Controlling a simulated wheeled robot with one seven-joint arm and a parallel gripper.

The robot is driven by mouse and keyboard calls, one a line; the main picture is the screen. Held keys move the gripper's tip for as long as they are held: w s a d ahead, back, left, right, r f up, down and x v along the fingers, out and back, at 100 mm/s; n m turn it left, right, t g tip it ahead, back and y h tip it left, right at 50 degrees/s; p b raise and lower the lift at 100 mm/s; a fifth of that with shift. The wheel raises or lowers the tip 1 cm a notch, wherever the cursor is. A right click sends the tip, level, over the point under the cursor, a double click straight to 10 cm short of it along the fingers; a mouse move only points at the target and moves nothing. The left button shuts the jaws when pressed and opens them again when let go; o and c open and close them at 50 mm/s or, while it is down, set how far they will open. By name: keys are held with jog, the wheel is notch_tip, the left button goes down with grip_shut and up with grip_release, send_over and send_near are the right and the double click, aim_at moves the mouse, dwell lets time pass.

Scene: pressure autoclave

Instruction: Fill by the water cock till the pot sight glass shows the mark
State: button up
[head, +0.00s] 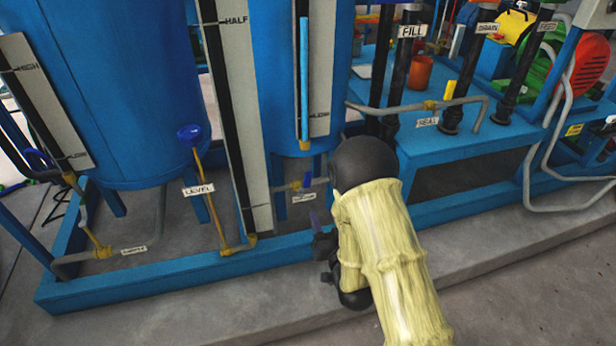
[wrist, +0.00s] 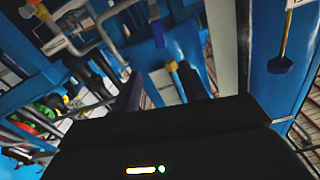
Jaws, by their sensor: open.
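My gripper (head: 322,247) is at the end of my yellow-sleeved arm, low in front of the blue tanks. Its jaws are apart and empty in the wrist view (wrist: 165,88). A small cock with a blue handle (head: 307,180) sits on a pipe just above and left of my gripper; its tag (head: 303,198) is too small to read, so I cannot tell if it is the water cock. A sight glass with a blue column (head: 304,80) stands above it, beside a scale board (head: 321,70) with a low mark. Which glass is the pot's is unclear.
A LEVEL lever with a blue knob (head: 190,134) stands to the left. Another scale board (head: 222,80) reads HALF. Black pipes tagged FILL (head: 412,31) and a yellow-handled SEAL cock (head: 430,105) are at right. A blue frame rail (head: 170,285) runs along the front.

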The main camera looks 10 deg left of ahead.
aim_at(309, 179)
jog(key=b+x, duration=0.3)
jog(key=x, duration=1.3)
jog(key=shift+w+a+r, duration=0.1)
jog(key=shift+w+a, duration=0.1)
jog(key=shift+w, duration=0.15)
grip_shut()
